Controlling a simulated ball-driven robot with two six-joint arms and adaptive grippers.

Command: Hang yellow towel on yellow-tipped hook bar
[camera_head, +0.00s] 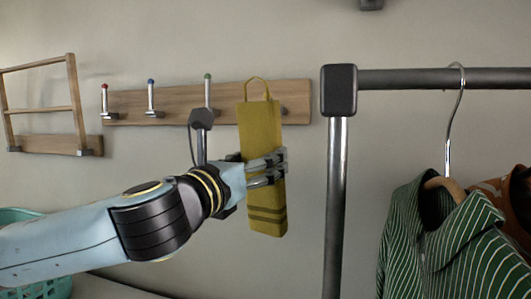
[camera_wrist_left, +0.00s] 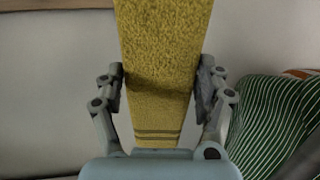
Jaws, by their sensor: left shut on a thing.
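The yellow towel (camera_head: 261,125) hangs upright in my left gripper (camera_head: 268,168), with a loop at its top and darker stripes near its lower end. My left gripper is shut on the towel's middle; the towel (camera_wrist_left: 162,60) also shows between the two fingers (camera_wrist_left: 160,90) in the left wrist view. The wooden hook bar (camera_head: 180,103) is on the wall behind, with red-, blue- and green-tipped hooks in view. The towel is in front of the bar's right part and covers the place where another hook may be; no yellow tip shows. My right gripper is in neither view.
A dark metal clothes rack (camera_head: 338,190) stands just right of the towel. A green striped shirt (camera_head: 440,240) hangs from it. A wooden wall rack (camera_head: 40,108) is at left, and a teal basket (camera_head: 58,287) is at lower left.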

